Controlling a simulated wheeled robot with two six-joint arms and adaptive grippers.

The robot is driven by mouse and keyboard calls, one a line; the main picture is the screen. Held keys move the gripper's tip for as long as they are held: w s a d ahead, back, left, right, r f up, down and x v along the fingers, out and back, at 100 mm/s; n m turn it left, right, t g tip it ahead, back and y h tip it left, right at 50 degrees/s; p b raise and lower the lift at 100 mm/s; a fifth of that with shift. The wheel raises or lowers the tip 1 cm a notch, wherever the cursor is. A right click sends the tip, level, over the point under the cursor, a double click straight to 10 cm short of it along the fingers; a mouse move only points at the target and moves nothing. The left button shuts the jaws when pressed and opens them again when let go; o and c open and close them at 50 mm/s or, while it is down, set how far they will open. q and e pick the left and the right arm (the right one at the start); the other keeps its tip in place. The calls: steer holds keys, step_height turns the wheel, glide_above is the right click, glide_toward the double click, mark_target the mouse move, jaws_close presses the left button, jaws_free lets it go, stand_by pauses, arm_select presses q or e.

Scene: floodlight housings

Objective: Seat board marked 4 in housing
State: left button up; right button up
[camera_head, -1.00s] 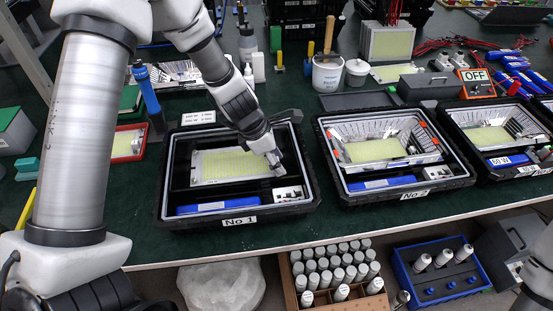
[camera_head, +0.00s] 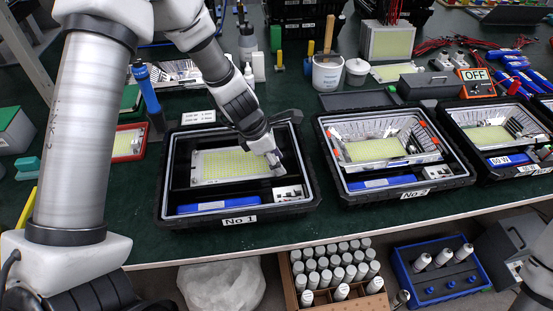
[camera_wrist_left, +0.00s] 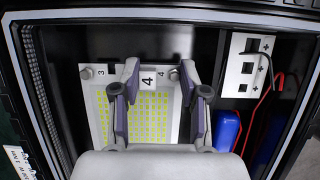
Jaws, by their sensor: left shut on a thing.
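The board marked 4 (camera_head: 222,166) is a pale plate with rows of yellow-green segments. It lies within the black housing labelled No 1 (camera_head: 166,196). In the left wrist view, the board (camera_wrist_left: 101,118) shows below my fingers, with a white tag reading 4 (camera_wrist_left: 148,78) between them and a small 3 at its upper left. My left gripper (camera_head: 275,163) is at the board's right end and shut on it; its two fingers show in the left wrist view (camera_wrist_left: 159,75). Whether the board rests flat on the housing floor cannot be told. My right gripper is out of view.
Housing No 1 also holds a blue pack (camera_head: 203,208) at the front and a small terminal plate (camera_head: 289,193) at the right. Housing No 2 (camera_head: 452,181) stands to the right, with another housing beyond it.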

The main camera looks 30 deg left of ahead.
arm_select(q)
steer(key=shift+f+b, duration=0.95)
steer(key=shift+f, duration=0.2)
steer(key=o, duration=1.3)
steer(key=shift+o, duration=0.2)
steer(key=v, duration=1.2)
steer(key=shift+w+a, duration=0.1)
steer(key=shift+f, duration=0.1)
